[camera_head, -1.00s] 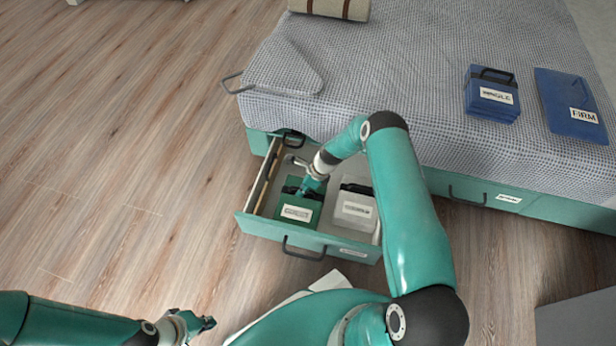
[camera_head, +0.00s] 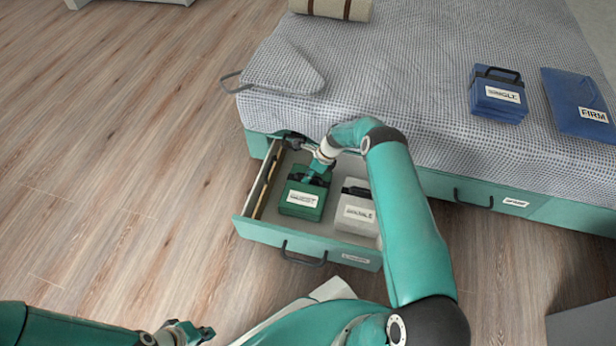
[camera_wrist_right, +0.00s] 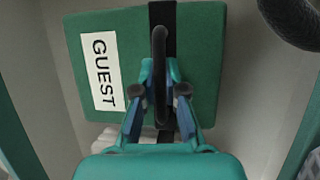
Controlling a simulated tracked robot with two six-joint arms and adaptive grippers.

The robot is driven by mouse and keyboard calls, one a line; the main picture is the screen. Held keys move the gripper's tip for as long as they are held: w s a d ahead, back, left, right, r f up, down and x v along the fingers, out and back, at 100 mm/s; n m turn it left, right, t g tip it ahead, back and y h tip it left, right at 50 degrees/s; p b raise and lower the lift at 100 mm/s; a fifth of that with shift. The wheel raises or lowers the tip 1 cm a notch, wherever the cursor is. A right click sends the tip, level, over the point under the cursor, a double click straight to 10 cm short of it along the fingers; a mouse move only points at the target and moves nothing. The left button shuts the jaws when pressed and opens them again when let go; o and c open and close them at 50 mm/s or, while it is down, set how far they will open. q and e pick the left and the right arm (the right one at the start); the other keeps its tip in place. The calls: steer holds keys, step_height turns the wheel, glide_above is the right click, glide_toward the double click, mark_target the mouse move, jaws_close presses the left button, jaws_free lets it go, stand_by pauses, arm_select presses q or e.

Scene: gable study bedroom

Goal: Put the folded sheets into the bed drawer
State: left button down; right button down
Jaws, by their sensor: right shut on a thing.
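The green folded sheets, labelled GUEST (camera_wrist_right: 205,70), have a black strap and handle. My right gripper (camera_wrist_right: 160,92) is shut on that handle. In the head view the green bundle (camera_head: 298,208) is inside the open bed drawer (camera_head: 262,232), on its left side; whether it rests on the drawer floor or hangs just above it I cannot tell. A pale grey bundle (camera_head: 353,226) with a dark handle and a label lies beside it on the right, partly behind my right arm. My left gripper (camera_head: 196,334) is at the bottom edge, away from the drawer; its jaw opening is unclear.
On the bed (camera_head: 400,60) lie a blue bundle (camera_head: 490,84) with a handle and a flat blue item labelled FIRM (camera_head: 566,88). A rolled beige item (camera_head: 330,8) lies at the back. A closed drawer (camera_head: 440,188) is to the right. The wooden floor at left is clear.

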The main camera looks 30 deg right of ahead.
steer(key=c, duration=1.2)
jaws_free()
steer(key=shift+r, duration=0.15)
steer(key=p+v, duration=0.4)
steer(key=v, duration=0.7)
steer(key=s+a+f+n+g, duration=0.1)
steer(key=s+a+n, duration=0.45)
steer(key=a, duration=0.25)
steer(key=s+a+f+n, duration=0.1)
steer(key=s+a+n, duration=0.3)
steer(key=a+n, duration=0.3)
steer(key=s+a+r+n, duration=0.1)
steer(key=s+a+n, duration=0.3)
steer(key=s, duration=0.1)
steer(key=s+a+r+n, duration=0.2)
steer(key=s+a+n, duration=0.2)
steer(key=s+n, duration=0.1)
steer(key=s+a+r+n, duration=0.2)
steer(key=s+a+n, duration=0.2)
steer(key=s+a, duration=0.1)
steer(key=shift+s+r+n+g+p, duration=0.15)
steer(key=shift+s+n+g+p, duration=0.2)
steer(key=shift+s, duration=0.5)
